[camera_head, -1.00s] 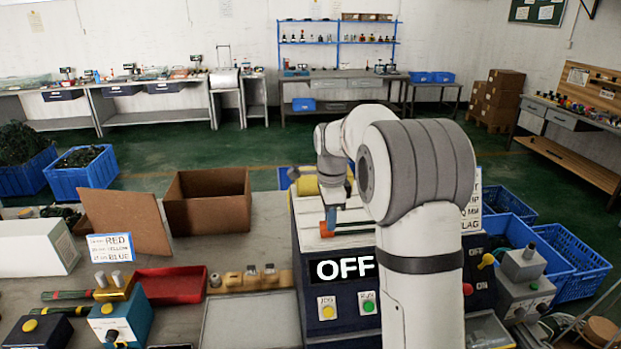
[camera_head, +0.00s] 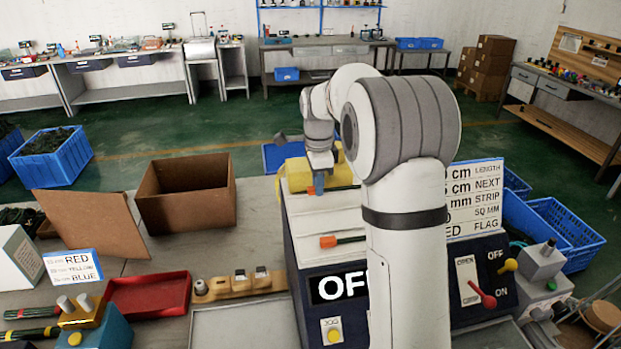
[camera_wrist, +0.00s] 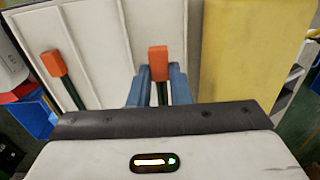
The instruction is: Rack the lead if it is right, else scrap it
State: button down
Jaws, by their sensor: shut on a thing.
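My gripper (camera_head: 318,185) is shut on a lead with an orange end and a dark green body. In the wrist view the blue fingers (camera_wrist: 158,92) pinch this held lead (camera_wrist: 158,62) just behind its orange end. It is over a white divided surface (camera_wrist: 100,40) on the machine; I cannot tell whether it touches. A second orange-ended lead (camera_wrist: 54,64) lies to the left in another lane. In the head view this second lead (camera_head: 328,241) lies nearer than my gripper. A yellow block (camera_head: 298,175) is beside the gripper.
A machine display (camera_head: 340,286) partly reads OFF; my arm covers the rest. A sign (camera_head: 474,200) lists length, strip and other values, partly covered. An open cardboard box (camera_head: 185,200), a red tray (camera_head: 150,294) and a colour card (camera_head: 73,267) are at the left. Blue crates (camera_head: 565,230) stand right.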

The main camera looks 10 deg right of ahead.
jog(key=shift+s+a, duration=0.1)
jog(key=shift+a, duration=0.15)
jog(key=shift+f+b, duration=0.9)
jog(key=shift+f, duration=0.65)
jog(key=c, duration=1.3)
grip_release()
jog(key=shift+o, duration=0.2)
